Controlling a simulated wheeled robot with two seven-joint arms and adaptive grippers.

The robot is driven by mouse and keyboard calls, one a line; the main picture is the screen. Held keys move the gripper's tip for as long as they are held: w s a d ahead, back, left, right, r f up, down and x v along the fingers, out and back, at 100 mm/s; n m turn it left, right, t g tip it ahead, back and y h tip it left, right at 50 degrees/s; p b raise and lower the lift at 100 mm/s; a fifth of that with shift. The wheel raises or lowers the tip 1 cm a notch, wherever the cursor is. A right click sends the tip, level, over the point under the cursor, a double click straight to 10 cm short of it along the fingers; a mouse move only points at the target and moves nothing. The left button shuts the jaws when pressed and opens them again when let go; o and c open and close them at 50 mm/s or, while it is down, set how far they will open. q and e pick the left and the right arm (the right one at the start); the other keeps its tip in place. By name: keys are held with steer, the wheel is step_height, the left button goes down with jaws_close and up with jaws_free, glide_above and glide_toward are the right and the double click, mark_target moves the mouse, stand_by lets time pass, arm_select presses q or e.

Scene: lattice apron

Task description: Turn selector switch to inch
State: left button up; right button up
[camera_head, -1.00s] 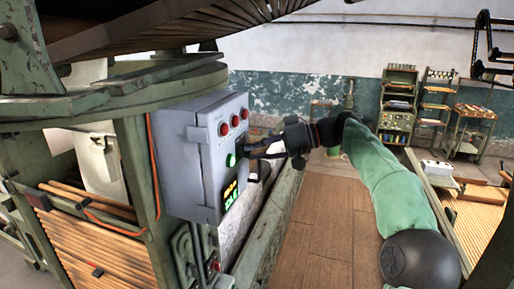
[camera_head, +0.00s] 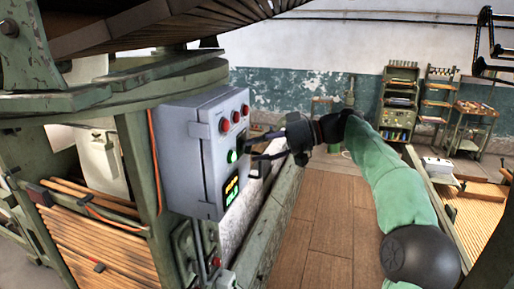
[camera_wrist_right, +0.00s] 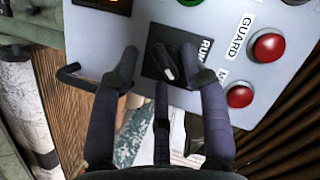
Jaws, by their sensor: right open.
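The selector switch (camera_wrist_right: 160,58) is a black knob with a white pointer line on a black square plate, in the right wrist view. Its pointer line slants toward the lower right of that picture. A label reading RUN (camera_wrist_right: 207,50) is partly covered by a finger; no inch label is readable. My right gripper (camera_wrist_right: 165,75) is open, with its fingertips on either side of the knob; contact cannot be told. In the head view my right gripper (camera_head: 254,147) reaches the front of the grey control box (camera_head: 190,145) from the right. My left gripper is not in view.
The box also carries red buttons (camera_head: 235,117), a green light (camera_head: 232,156) and a lit display (camera_head: 231,190). A GUARD label (camera_wrist_right: 241,36) stands beside a red button (camera_wrist_right: 268,47). A hooked dark bar (camera_wrist_right: 75,80) sticks out near the left finger. Wooden floor (camera_head: 318,215) lies below my arm.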

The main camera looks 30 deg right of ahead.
steer(key=v, duration=1.1)
steer(key=shift+d, duration=0.2)
steer(key=shift+f, duration=0.15)
